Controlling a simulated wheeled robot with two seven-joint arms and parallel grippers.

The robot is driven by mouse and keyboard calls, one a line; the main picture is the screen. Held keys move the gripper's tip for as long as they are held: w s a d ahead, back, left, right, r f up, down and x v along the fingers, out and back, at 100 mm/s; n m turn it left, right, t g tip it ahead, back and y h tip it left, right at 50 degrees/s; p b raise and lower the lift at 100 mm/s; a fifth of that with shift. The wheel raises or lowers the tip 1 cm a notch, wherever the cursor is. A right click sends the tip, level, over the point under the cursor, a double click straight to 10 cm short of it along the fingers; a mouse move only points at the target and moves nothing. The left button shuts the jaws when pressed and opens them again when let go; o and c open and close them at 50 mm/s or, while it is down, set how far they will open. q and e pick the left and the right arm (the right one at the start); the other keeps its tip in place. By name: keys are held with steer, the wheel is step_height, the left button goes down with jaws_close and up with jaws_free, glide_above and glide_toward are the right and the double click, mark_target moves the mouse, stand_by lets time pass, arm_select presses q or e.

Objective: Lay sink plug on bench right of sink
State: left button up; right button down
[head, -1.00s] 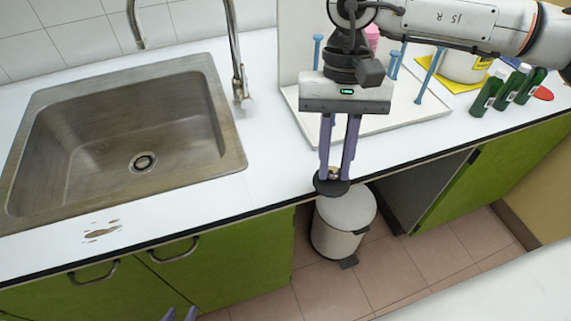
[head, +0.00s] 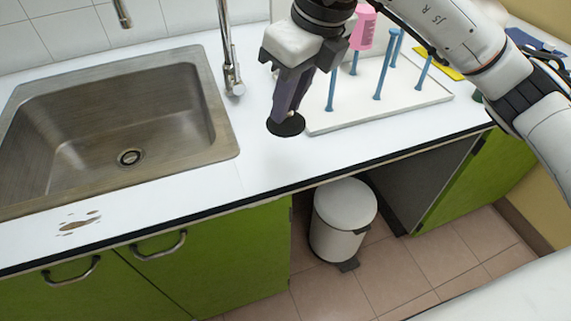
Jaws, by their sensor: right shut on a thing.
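The sink plug (head: 285,126) is a flat black disc at the tips of my right gripper (head: 289,112), which is shut on it. The plug is over the white bench (head: 232,184), right of the sink (head: 228,146) and just left of the drying rack's board. I cannot tell whether it touches the bench or hangs a little above it. The steel sink is empty, with its drain (head: 130,157) open at the bottom. My left gripper is out of view.
A white board with blue pegs (head: 378,82) and a pink item (head: 363,27) stands right of the plug. A brown stain (head: 79,222) marks the front left bench. A white bin (head: 343,212) stands below on the floor.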

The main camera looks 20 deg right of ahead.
steer(key=shift+w+m, duration=0.1)
steer(key=shift+m, duration=0.3)
steer(key=shift+f, duration=0.45)
step_height(320, 180, down, 9)
steer(key=shift+f, duration=0.15)
steer(key=c, duration=1.6)
jaws_free()
